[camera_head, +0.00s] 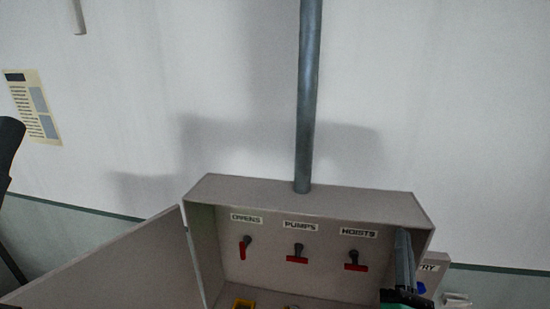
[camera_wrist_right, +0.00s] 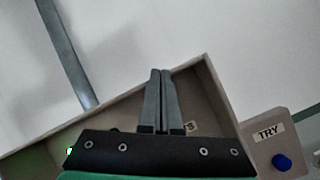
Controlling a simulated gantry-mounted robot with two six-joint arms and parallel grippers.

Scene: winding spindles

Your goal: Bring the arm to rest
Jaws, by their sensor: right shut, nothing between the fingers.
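My right gripper (camera_head: 403,236) is at the right end of the open grey box (camera_head: 325,196), in front of its right side wall. Its two grey fingers are together with nothing between them. In the right wrist view the shut fingers (camera_wrist_right: 161,72) point up the picture, over the box. Whether they touch the box cannot be told. My left gripper is not in view.
The box holds switches labelled OVENS (camera_head: 245,247), PUMPS (camera_head: 297,253) and HOISTS (camera_head: 355,261). Its door (camera_head: 125,268) hangs open to the left. A pipe (camera_head: 307,95) rises above it. A TRY box with a blue button (camera_wrist_right: 282,162) sits at right.

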